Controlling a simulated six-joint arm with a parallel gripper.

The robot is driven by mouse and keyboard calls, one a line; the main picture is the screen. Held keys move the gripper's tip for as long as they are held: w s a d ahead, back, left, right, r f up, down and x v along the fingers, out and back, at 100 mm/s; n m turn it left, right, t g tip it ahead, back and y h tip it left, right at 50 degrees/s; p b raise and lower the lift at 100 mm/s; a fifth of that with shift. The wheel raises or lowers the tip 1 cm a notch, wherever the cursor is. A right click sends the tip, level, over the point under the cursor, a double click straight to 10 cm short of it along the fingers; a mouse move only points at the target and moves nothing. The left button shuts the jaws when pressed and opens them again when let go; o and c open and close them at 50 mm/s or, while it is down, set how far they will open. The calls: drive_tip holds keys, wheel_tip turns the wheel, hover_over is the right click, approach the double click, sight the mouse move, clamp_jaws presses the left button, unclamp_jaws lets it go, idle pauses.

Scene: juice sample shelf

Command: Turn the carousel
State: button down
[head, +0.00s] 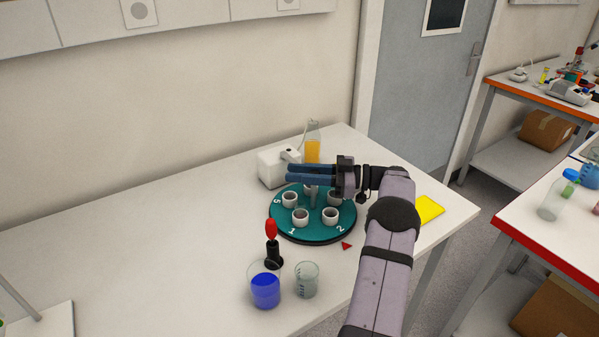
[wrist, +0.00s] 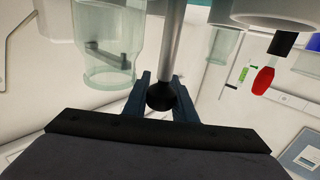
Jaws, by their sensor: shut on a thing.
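The carousel (head: 316,232) is a round teal disc on the white bench, with several white cups (head: 300,217) around a grey centre post (head: 313,196). White numbers mark its rim; 1 and 2 face the front and 5 is at the left. A small red triangle (head: 346,246) lies on the bench at its front right, closest to 2. My gripper (head: 289,173) reaches over the disc from the right, its blue fingers level. In the wrist view, my gripper (wrist: 160,88) is shut on a black ball knob (wrist: 160,97) at the end of a grey rod (wrist: 173,45).
A white device (head: 278,168) and a flask of orange liquid (head: 312,148) stand behind the carousel. A red-topped black tool (head: 272,240), a beaker of blue liquid (head: 265,288) and an empty beaker (head: 307,280) stand in front. A yellow pad (head: 430,209) lies right.

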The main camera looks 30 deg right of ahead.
drive_tip(key=shift+s+a+n+g+y, duration=0.2)
drive_tip(key=shift+n+g+y, duration=0.45)
drive_tip(key=shift+g, duration=0.25)
drive_tip(key=c, duration=1.5)
unclamp_jaws()
drive_tip(key=shift+o, duration=0.2)
drive_tip(key=shift+r, duration=0.1)
wheel_tip(320, 180, up, 10)
drive_tip(key=shift+b, duration=0.45)
drive_tip(key=shift+c, duration=0.6)
